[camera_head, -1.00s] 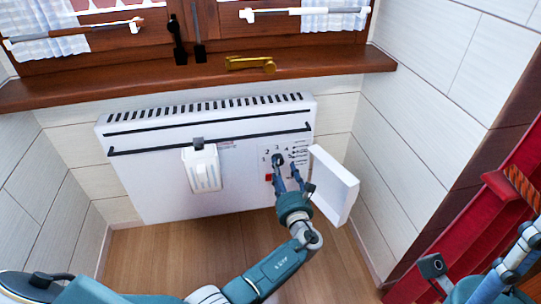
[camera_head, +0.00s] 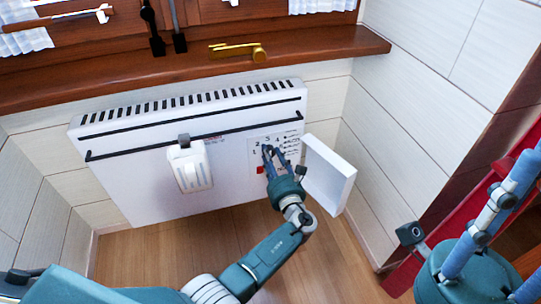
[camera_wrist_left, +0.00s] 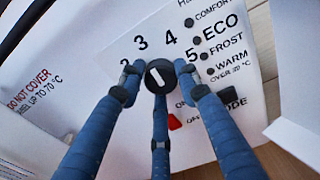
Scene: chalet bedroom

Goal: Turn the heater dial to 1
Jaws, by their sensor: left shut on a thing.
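The heater (camera_head: 130,185) is a white wall panel below the window sill. Its dial (camera_wrist_left: 159,76) is a small black knob with a white line, slanted from upper left to lower right in the left wrist view. Printed numbers 2 to 5 arc over it; I cannot see the 1 in the wrist view. My left gripper (camera_head: 268,150) is shut on the dial, with blue fingers around it; in the head view they hide most of it. My right gripper (camera_head: 500,195) is at the lower right, away from the heater and partly cut off; its opening is unclear.
A white cover flap (camera_head: 328,175) stands open just right of the dial. A white holder (camera_head: 190,168) hangs on the heater's black rail. A red switch (camera_wrist_left: 174,122) sits below the dial. The wooden sill (camera_head: 180,72) juts out above. Floor in front is clear.

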